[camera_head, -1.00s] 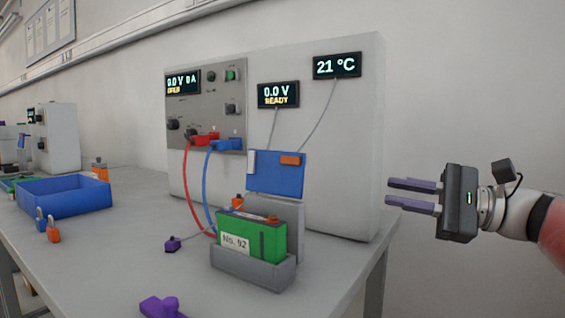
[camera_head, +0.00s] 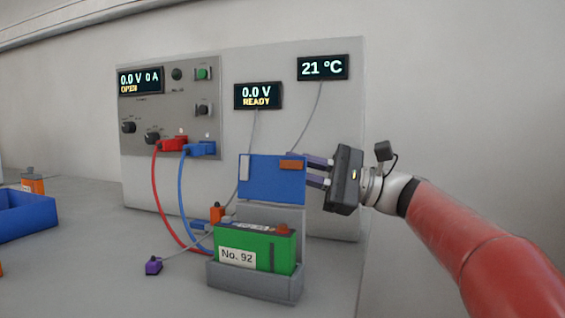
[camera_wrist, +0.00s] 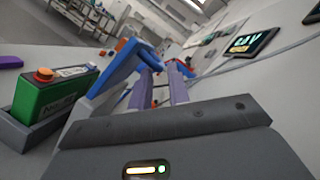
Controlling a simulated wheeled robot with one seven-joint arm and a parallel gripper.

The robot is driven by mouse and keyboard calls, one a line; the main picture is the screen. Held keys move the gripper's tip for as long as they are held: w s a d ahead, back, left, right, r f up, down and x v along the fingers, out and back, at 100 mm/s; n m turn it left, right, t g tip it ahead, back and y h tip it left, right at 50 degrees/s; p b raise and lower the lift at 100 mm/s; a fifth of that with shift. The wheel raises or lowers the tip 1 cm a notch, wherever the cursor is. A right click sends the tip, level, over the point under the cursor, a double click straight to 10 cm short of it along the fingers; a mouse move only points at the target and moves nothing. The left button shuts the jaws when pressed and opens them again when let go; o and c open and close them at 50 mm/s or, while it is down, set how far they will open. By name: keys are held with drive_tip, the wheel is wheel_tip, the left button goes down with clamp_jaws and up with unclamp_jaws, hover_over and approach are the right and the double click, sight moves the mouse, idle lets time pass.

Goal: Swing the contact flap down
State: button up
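The contact flap (camera_head: 270,185) is a blue panel standing raised behind the green battery (camera_head: 262,249) marked No. 92. It carries a pale block at its left and an orange block at its right. The battery sits in a grey cradle (camera_head: 250,281). The finger ends seem to pass behind the flap's edge; contact cannot be told. In the wrist view the flap (camera_wrist: 114,74) is tilted, just left of my fingers (camera_wrist: 158,72), with the battery (camera_wrist: 52,97) farther left.
The cycler's panel (camera_head: 185,100) stands behind, with red (camera_head: 173,144) and blue plugs (camera_head: 200,149) and their cables. Grey wires hang from the displays near the flap. A purple clip (camera_head: 153,265) lies left of the cradle. A blue bin (camera_head: 25,215) stands at far left.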

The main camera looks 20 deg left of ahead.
drive_tip(key=shift+x, duration=1.25)
clamp_jaws()
